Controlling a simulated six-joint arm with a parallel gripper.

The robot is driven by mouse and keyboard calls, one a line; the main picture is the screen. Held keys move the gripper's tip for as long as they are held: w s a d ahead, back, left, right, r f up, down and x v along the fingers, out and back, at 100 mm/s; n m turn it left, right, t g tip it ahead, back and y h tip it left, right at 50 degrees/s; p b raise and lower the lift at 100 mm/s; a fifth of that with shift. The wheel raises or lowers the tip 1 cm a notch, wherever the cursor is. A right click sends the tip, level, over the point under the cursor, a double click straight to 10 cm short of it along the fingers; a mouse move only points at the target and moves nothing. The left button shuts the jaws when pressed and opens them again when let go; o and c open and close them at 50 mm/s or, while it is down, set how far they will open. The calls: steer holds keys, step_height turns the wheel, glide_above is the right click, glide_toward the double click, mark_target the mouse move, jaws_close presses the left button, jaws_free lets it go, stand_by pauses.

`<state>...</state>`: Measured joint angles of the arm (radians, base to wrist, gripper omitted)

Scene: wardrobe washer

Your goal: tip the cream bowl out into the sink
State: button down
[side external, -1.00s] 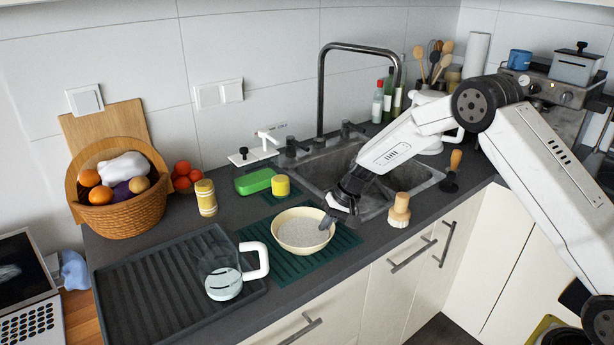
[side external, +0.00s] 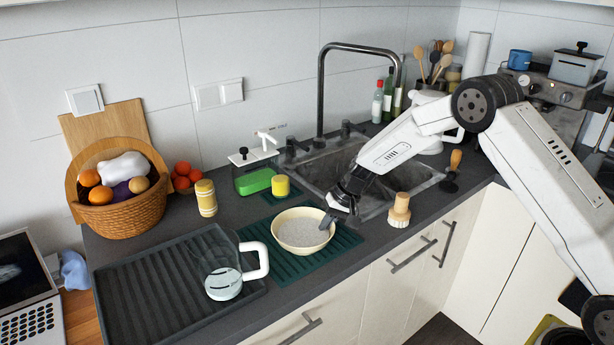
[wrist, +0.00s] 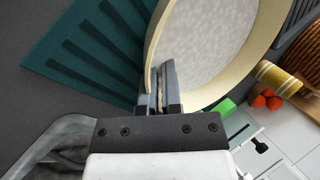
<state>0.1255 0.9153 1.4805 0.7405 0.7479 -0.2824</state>
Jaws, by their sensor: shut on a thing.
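The cream bowl (side external: 303,250) stands upright on the dark green ribbed mat (side external: 346,240) in front of the sink. It holds a pale grey, grainy-looking filling with a level surface. My gripper (side external: 330,218) is at the bowl's right rim, shut on it. In the wrist view the fingers (wrist: 163,88) pinch the bowl's wall (wrist: 236,88); the inner fingertip covers a bit of the rim. The sink (side external: 322,172) is a dark grey basin behind and right of the bowl, partly hidden by my arm.
A tall dark tap (side external: 322,90) rises behind the sink. A wooden brush (side external: 400,212) stands right of my gripper. A clear jug (side external: 222,280) with a white handle stands left of the bowl.

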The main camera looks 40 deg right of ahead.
steer(key=shift+r, duration=0.2)
steer(key=shift+r, duration=2.35)
stand_by(0.7)
step_height(320, 180, up, 6)
stand_by(0.7)
steer(key=s+f+n+g, duration=0.1)
steer(key=s+f+n, duration=0.1)
steer(key=s, duration=0.6)
steer(key=s+d+f+n+g, duration=0.1)
steer(key=s+f+n, duration=0.1)
steer(key=s, duration=0.6)
steer(key=shift+f+n, duration=0.3)
steer(key=shift+f, duration=0.05)
steer(key=shift+d+r, duration=0.1)
